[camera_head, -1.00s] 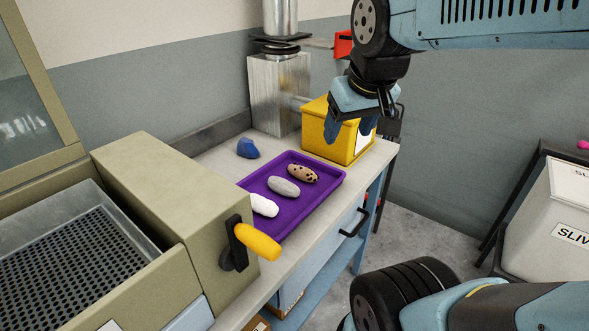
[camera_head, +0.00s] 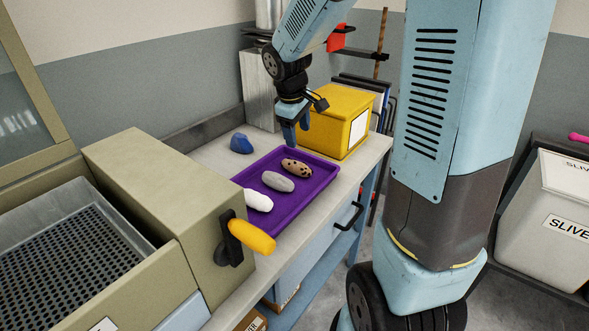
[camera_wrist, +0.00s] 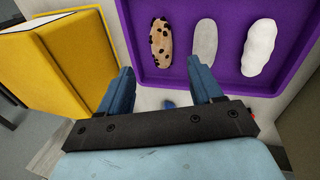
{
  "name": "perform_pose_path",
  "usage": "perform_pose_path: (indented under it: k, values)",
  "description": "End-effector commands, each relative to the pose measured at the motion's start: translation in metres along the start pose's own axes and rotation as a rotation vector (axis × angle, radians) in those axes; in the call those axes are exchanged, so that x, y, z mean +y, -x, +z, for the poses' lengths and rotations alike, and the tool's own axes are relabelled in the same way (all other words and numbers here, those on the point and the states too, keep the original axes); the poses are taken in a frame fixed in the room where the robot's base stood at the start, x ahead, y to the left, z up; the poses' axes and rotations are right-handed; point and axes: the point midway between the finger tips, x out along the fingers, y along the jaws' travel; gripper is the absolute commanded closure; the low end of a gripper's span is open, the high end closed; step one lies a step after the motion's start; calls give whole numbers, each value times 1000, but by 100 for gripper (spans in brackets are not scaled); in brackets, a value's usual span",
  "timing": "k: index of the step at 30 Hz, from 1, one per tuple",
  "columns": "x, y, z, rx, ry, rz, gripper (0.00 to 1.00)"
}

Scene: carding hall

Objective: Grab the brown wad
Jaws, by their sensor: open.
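The brown wad (camera_head: 296,166), tan with dark spots, lies on the purple tray (camera_head: 303,198) at the end of a row of wads. A grey wad (camera_head: 278,181) and a white wad (camera_head: 258,200) lie beside it. In the wrist view the brown wad (camera_wrist: 161,43) is just beyond the fingertips, with the grey wad (camera_wrist: 204,43) and white wad (camera_wrist: 260,47) to its right. My gripper (camera_head: 293,144) is open and empty, above the tray's far edge close to the brown wad. Its spread fingers also show in the wrist view (camera_wrist: 163,76).
A yellow box (camera_head: 336,120) stands right beside my gripper. A blue lump (camera_head: 241,143) lies on the bench left of the tray. A beige machine with a yellow-handled crank (camera_head: 250,237) stands at the near left. A metal duct (camera_head: 259,90) rises behind.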

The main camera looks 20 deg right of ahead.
Motion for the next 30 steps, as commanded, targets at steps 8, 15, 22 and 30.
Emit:
perform_pose_path:
  k: [8, 15, 22, 30]
  values:
    - [2, -26, -9, -12, 43, -11, 35]
    - [1, -67, -8, -13, 42, -12, 35]
    - [1, -94, -8, -10, 41, -11, 35]
    - [1, -109, -9, -10, 41, -11, 35]
